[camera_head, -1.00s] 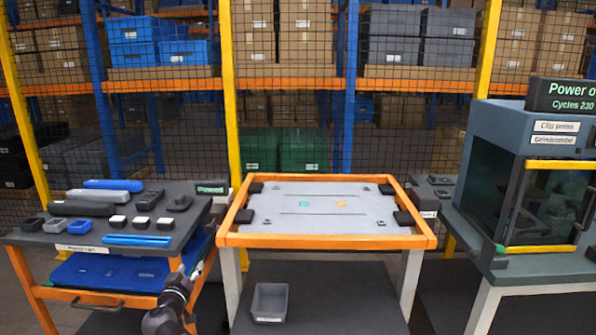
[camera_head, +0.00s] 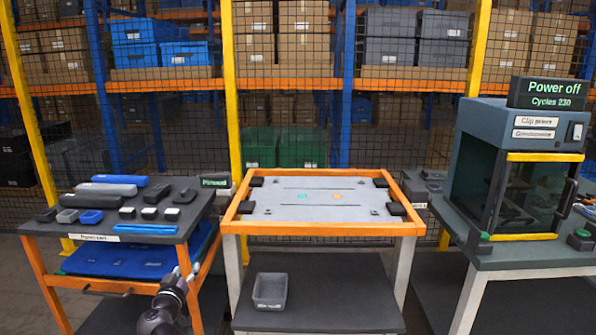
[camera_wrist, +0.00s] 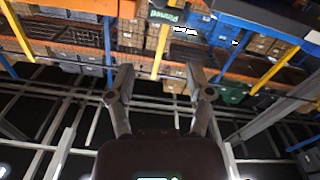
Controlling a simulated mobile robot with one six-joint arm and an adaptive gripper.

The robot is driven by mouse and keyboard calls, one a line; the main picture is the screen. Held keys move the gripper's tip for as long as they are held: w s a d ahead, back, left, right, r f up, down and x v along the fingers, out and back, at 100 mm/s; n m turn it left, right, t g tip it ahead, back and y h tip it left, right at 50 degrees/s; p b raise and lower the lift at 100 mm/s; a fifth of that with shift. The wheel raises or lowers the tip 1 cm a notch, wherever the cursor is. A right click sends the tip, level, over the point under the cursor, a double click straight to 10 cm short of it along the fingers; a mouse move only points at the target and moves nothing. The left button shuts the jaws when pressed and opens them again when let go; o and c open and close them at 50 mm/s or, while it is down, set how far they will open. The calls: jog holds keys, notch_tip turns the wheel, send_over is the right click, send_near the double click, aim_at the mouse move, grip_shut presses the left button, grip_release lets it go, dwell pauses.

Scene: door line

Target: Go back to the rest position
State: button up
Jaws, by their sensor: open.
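My gripper (camera_wrist: 160,85) shows in the wrist view with its two fingers apart and nothing between them. It points towards the fence and the storage shelving. In the head view my arm shows at the bottom, in front of the parts cart (camera_head: 190,222) and left of the orange-framed table (camera_head: 240,226). The arm looks apart from the cart and the table.
The cart top holds grey and blue parts (camera_head: 107,189) and small bins (camera_head: 91,217). A grey bin (camera_head: 270,291) stands on the table's lower shelf. A press (camera_head: 528,170) with a "Power off" sign (camera_head: 548,93) stands at the right. A mesh fence closes the back.

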jog(key=w+d+f+m+g+h, duration=0.1)
jog(key=d+f+m+g+h, duration=0.25)
jog(key=d, duration=1.05)
jog(key=w+d+f+g+h, duration=0.15)
jog(key=d+f+g, duration=0.45)
jog(key=d, duration=0.8)
jog(key=s+d+f+n+g+y, duration=0.1)
jog(key=s+d+f+g+y, duration=0.3)
jog(key=s+d, duration=0.45)
jog(key=s+d+f+g+y, duration=0.2)
jog(key=s+d+f+g, duration=0.4)
jog(key=d, duration=0.4)
notch_tip(320, 180, up, 19)
jog(key=t+p, duration=0.1)
jog(key=p, duration=1.7)
jog(key=shift+s+a, duration=0.2)
jog(key=shift+s, duration=0.25)
jog(key=shift+t, duration=0.25)
